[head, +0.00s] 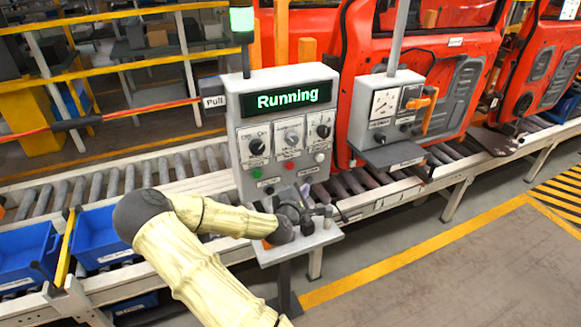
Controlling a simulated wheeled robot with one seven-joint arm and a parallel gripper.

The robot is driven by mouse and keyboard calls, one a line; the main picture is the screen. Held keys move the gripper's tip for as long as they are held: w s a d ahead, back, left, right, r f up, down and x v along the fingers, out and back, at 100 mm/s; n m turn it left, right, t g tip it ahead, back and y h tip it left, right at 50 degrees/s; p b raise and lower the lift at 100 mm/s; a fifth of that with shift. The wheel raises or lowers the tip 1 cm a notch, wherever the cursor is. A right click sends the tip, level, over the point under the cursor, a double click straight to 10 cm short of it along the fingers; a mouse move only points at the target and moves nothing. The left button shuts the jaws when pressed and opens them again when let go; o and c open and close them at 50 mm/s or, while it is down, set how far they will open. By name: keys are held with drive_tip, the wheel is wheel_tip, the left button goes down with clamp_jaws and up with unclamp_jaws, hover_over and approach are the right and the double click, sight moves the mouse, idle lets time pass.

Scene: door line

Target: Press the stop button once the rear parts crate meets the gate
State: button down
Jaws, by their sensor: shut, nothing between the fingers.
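The grey control panel (288,135) shows "Running" in green. One blue crate (22,262) is at the far left, cut by the picture edge. A second blue crate (100,240) is to its right. A yellow bar (65,250), possibly the gate, stands between them. I cannot tell whether either crate touches it. My gripper (308,214) is shut and empty, low in front of the panel, below the buttons, above a small grey shelf (310,242).
A green lamp (242,18) is lit above the panel. A red pull cord (140,110) runs left from it. A second grey box (385,108) stands to the right. Red car doors (440,60) stand behind. The floor (440,275) at lower right is clear.

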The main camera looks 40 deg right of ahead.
drive_tip(key=shift+w, duration=0.1)
approach(294, 167)
drive_tip(key=shift+s+d+b+x, duration=0.1)
drive_tip(key=shift+s+x, duration=0.05)
drive_tip(key=shift+x, duration=0.75)
drive_tip(key=shift+s+d+b+x, duration=0.1)
drive_tip(key=shift+s+x, duration=0.1)
drive_tip(key=shift+x, duration=0.65)
drive_tip(key=shift+s+d+b+x, duration=0.1)
drive_tip(key=shift+s+x, duration=0.05)
drive_tip(key=shift+x, duration=0.75)
drive_tip(key=shift+f, duration=0.15)
drive_tip(key=shift+w+d, duration=0.1)
drive_tip(key=shift+w, duration=0.25)
drive_tip(key=shift+w+d+b, duration=0.1)
drive_tip(key=shift+w+b, duration=0.3)
drive_tip(key=shift+w, duration=0.2)
idle(0.9)
drive_tip(key=shift+s, duration=0.15)
drive_tip(key=shift+s+a, duration=0.2)
drive_tip(key=shift+s, duration=0.65)
